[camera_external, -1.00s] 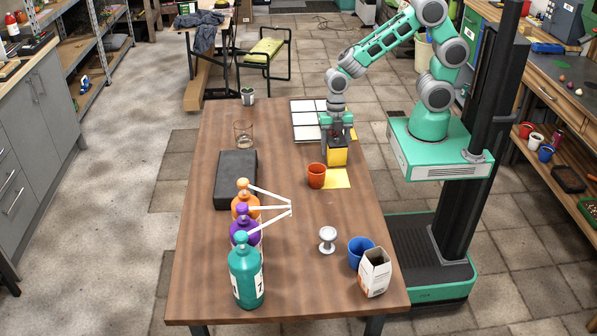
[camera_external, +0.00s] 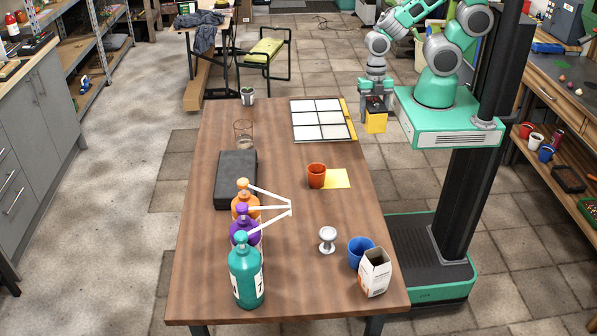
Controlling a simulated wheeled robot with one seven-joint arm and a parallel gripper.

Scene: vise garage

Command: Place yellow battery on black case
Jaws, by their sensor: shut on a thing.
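My gripper (camera_external: 376,102) is shut on the yellow battery (camera_external: 376,123), which has a dark top. It holds the battery in the air near the table's right edge, apparently just beyond the table top and beside my base. The black case (camera_external: 236,178) lies flat on the left part of the wooden table, with nothing seen on top of it. The gripper is far to the right of the case.
The table (camera_external: 290,250) holds a white-panelled tray (camera_external: 320,121), a red cup (camera_external: 316,176) by a yellow sheet (camera_external: 338,179), and a glass (camera_external: 243,135). Pump bottles (camera_external: 246,272) stand just in front of the case. A blue cup (camera_external: 360,252) and carton (camera_external: 374,272) stand front right.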

